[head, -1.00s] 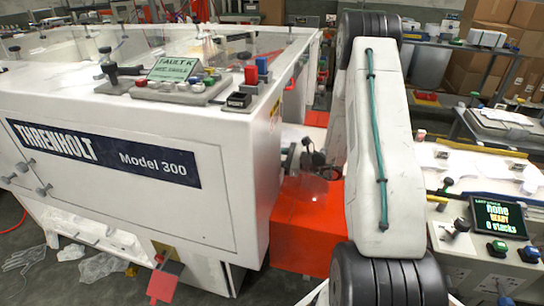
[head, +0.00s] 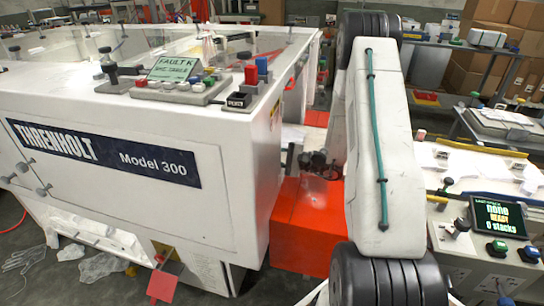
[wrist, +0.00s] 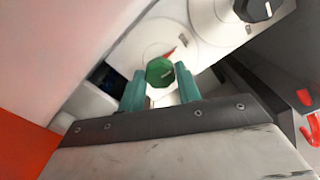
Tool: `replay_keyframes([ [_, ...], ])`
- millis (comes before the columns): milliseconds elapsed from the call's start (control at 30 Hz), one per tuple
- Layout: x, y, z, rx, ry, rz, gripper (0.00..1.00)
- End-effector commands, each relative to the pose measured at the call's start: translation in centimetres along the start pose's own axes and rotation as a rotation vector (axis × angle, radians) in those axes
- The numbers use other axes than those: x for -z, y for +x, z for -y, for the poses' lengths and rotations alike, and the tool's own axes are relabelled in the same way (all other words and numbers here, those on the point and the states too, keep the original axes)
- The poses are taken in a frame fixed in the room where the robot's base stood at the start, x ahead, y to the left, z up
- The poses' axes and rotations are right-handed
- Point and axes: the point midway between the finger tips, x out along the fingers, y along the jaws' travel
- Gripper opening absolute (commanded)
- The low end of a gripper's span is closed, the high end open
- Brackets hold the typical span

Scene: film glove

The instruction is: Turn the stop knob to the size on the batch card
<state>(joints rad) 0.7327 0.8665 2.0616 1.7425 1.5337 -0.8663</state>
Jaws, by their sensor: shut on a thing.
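In the wrist view a green faceted knob (wrist: 160,72) with a pale mark on its face sits between the teal fingers of my gripper (wrist: 160,88). The fingers are shut on its sides. A white plate with a round dial and a red pointer (wrist: 166,53) lies behind it. A second, black knob (wrist: 258,9) with a white mark is on the same plate at the top right. In the head view my arm hides the knob, and my fingers do not show. I can make out no batch card or size scale in either view.
The white Threnholt machine (head: 125,120) stands left of my arm, with an orange-red block (head: 300,235) beside it. At right, a control panel has a screen (head: 498,216) reading "none READY 0 stacks". Red hooks (wrist: 307,112) show at right in the wrist view.

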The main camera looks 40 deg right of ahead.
Motion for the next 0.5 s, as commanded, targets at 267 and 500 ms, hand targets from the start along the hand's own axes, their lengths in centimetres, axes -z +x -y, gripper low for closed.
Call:
replay_keyframes([
  [267, 0.02, -0.02, 0.04, 0.001, -0.057, 0.0, 0.11],
  [500, 0.02, -0.02, 0.03, 0.001, -0.063, 0.0, 0.11],
])
